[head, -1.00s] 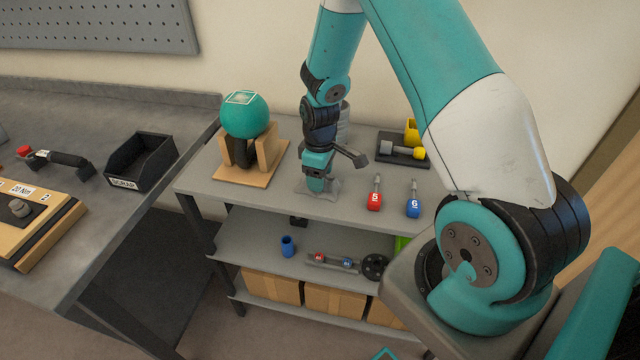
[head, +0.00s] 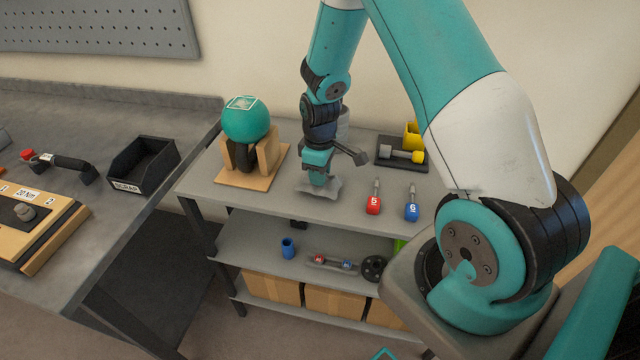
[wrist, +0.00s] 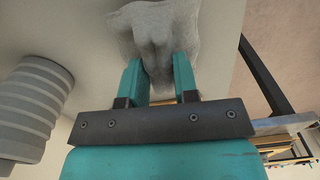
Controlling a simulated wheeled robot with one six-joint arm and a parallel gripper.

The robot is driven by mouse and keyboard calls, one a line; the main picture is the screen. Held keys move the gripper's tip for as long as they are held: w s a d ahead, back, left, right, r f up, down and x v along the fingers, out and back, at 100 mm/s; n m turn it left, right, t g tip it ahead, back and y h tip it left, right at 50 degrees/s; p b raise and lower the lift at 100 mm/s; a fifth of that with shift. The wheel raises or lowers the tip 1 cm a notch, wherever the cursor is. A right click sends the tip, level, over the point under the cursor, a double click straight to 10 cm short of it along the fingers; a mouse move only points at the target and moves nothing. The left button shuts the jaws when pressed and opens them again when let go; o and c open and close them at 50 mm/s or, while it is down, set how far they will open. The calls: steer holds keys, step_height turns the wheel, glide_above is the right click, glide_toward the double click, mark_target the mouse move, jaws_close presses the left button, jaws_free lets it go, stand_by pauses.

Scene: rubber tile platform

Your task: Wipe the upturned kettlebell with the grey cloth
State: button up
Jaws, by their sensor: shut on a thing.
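The upturned kettlebell (head: 246,121) is a teal ball with a pale square outline on top. It sits ball-up in a wooden cradle (head: 268,153), its black handle pointing down between the blocks. The grey cloth (head: 330,190) is right of the cradle, over the top shelf. My gripper (head: 319,180) points down and is shut on the cloth. In the wrist view the cloth (wrist: 160,25) bunches between the two teal fingers of my gripper (wrist: 158,75). Its lower edge looks close to the shelf; I cannot tell whether it touches.
Red (head: 373,205) and blue (head: 412,208) handled tools stand right of the cloth. A dark tray (head: 388,163) holds a yellow-ended dumbbell behind them. A grey ridged cylinder (wrist: 35,100) stands close beside my gripper. The shelf between cradle and cloth is clear.

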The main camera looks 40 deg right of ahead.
steer(key=shift+r+p, duration=1.65)
steer(key=shift+r, duration=0.8)
